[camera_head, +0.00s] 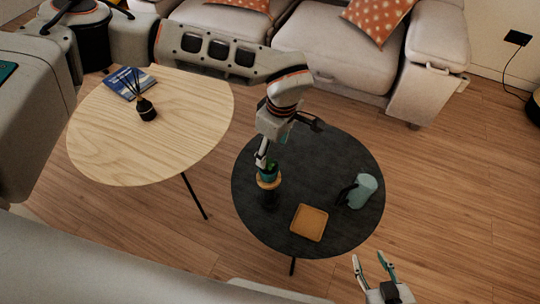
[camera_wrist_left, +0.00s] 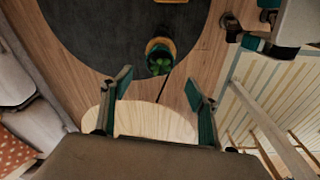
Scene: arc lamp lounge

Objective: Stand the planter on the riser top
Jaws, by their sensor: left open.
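The planter (camera_head: 269,171) is a small teal pot with a green plant. It appears upright on the round wooden riser top (camera_head: 268,183), above a dark base on the dark round table. In the left wrist view the planter (camera_wrist_left: 159,64) lies beyond the fingertips, in line with the gap between them, with a wooden edge (camera_wrist_left: 160,42) beside it. My left gripper (camera_head: 267,152) is open and close to the planter; its fingers (camera_wrist_left: 158,82) look empty and apart from the pot. My right gripper (camera_head: 371,263) is open and empty at the front, away from the planter.
On the dark table (camera_head: 335,150) are a square wooden tray (camera_head: 309,222) and a pale teal pitcher (camera_head: 363,190). A light wooden table (camera_head: 110,155) to the left carries a dark diffuser (camera_head: 147,111) and blue book (camera_head: 128,84). A sofa (camera_head: 335,50) stands behind.

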